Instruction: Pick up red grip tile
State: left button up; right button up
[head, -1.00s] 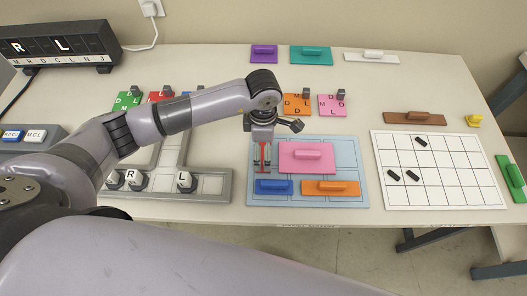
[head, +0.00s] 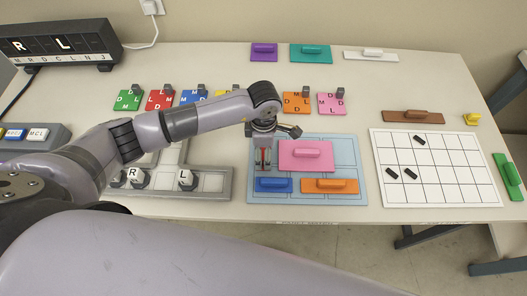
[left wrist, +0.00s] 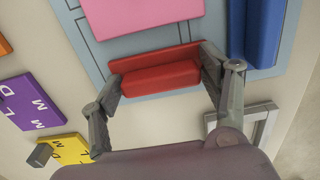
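The red grip tile (left wrist: 155,78) is a small red plate with a raised red bar. My right gripper is not in view.
A pink grip tile (head: 306,162) is close beside the gripper on the right. Blue (head: 274,185) and orange (head: 330,186) tiles lie in front. A grey tray (head: 220,190) stands to the left. A white grid board (head: 450,180) lies to the right.

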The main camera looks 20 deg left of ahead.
pick_arm(q)
jog(key=c, duration=1.2)
